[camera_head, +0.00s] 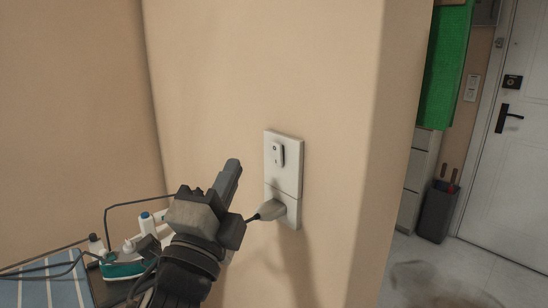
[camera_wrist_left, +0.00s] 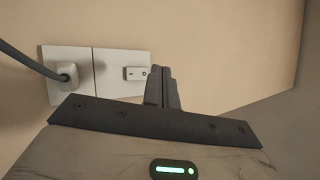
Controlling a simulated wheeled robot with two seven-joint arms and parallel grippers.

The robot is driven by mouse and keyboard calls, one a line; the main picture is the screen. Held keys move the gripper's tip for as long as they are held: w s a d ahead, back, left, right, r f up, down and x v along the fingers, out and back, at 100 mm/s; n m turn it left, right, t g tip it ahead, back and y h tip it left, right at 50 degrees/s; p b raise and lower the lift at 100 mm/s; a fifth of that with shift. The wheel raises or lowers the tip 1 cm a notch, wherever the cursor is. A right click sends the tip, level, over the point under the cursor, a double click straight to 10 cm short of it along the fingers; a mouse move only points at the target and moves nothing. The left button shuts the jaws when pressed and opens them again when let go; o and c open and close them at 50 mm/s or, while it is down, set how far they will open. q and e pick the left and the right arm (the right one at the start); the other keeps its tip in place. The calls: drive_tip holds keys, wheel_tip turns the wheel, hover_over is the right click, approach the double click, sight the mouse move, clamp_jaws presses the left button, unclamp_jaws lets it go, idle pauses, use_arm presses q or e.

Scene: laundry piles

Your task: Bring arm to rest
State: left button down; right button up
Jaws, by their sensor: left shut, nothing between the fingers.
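My left gripper (camera_head: 231,172) reaches up from the bottom of the head view, in front of the wall and just left of a white wall panel (camera_head: 284,190). Its fingers are shut with nothing between them. In the left wrist view, the closed fingertips (camera_wrist_left: 161,72) point toward the wall, beside the panel's switch (camera_wrist_left: 135,73). The panel's other half holds a socket with a grey plug (camera_head: 271,209) in it. The plug and its cable also show in the left wrist view (camera_wrist_left: 67,74). My right gripper is in neither view.
A teal and white iron (camera_head: 122,268) stands at the lower left by a blue striped ironing board (camera_head: 45,285); its dark cable loops there. The wall corner is right of the panel. Beyond it are a dark bin (camera_head: 437,212), a white door (camera_head: 512,150) and open floor.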

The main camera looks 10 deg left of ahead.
use_arm(q)
drive_tip(key=shift+f, duration=0.1)
wheel_tip(320, 180, down, 22)
drive_tip(key=s+n+g, duration=0.1)
drive_tip(key=n+g, duration=0.5)
drive_tip(key=n, duration=0.1)
drive_tip(key=s+f+n+g, duration=0.3)
drive_tip(key=s+f, duration=0.4)
drive_tip(key=f, duration=0.3)
drive_tip(key=s+f+n+g, duration=0.4)
drive_tip(key=s+f+n, duration=0.2)
drive_tip(key=f, duration=0.5)
drive_tip(key=shift+s+a+f, duration=0.2)
drive_tip(key=shift+s+a, duration=0.15)
drive_tip(key=shift+s, duration=0.55)
